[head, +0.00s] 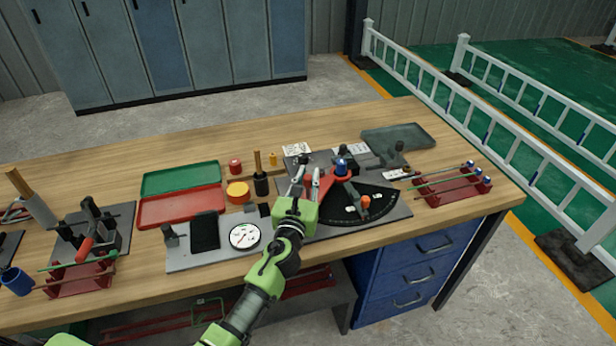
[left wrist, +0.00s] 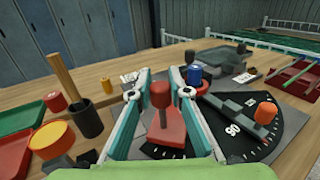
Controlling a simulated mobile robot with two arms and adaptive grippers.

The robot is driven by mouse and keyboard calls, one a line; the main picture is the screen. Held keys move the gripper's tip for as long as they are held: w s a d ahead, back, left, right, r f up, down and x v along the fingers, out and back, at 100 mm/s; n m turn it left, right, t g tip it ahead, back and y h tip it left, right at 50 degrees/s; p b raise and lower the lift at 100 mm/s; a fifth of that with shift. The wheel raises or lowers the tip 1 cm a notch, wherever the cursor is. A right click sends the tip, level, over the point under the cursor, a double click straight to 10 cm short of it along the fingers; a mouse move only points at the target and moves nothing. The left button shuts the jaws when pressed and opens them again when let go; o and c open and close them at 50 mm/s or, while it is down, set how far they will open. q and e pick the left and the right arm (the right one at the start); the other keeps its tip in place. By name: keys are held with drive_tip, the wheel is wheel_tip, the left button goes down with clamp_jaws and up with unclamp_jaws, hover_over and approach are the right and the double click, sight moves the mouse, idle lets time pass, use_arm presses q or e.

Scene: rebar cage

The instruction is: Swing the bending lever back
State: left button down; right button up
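The bender is a grey plate (head: 395,212) with a black dial fan (head: 375,212) and a blue-topped pivot post (head: 341,166). A red lever (head: 326,187) reaches from near the post toward my left gripper (head: 307,180). In the left wrist view the lever's upright red grip (left wrist: 160,96) stands between the two fingers of that gripper (left wrist: 161,76). The fingers are open, with gaps visible on both sides of the grip. A dark bar (left wrist: 232,104) with an orange knob (left wrist: 265,112) lies across the dial, right of the grip. My right gripper is out of view.
Left of the bender are a round gauge (head: 244,236), a black cup with a wooden handle (head: 261,183), an orange tape roll (head: 237,191) and red (head: 182,206) and green trays (head: 181,178). A red rack (head: 448,188) with rods stands to the right.

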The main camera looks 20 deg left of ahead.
use_arm(q)
drive_tip(key=shift+w+a+m+h, duration=0.2)
drive_tip(key=shift+a+m+h, duration=0.1)
drive_tip(key=shift+a, duration=0.05)
drive_tip(key=shift+w+a+m+h, duration=0.3)
drive_tip(key=shift+a+m+h, duration=0.25)
drive_tip(key=shift+h, duration=0.25)
drive_tip(key=shift+w+a+m+g+h+b, duration=0.3)
drive_tip(key=shift+w+a+m+h+b, duration=0.45)
drive_tip(key=shift+h+b, duration=0.4)
drive_tip(key=shift+w+a+m+g+h+b, duration=0.3)
drive_tip(key=shift+w+a+m+h+b, duration=0.4)
drive_tip(key=shift+h+b, duration=0.45)
drive_tip(key=shift+w+a+m+g+h+b, duration=0.3)
drive_tip(key=shift+w+a+m+h+b, duration=0.5)
drive_tip(key=shift+h, duration=0.5)
drive_tip(key=shift+s+d, duration=0.15)
drive_tip(key=shift+d, duration=0.05)
drive_tip(key=c, duration=1.9)
unclamp_jaws()
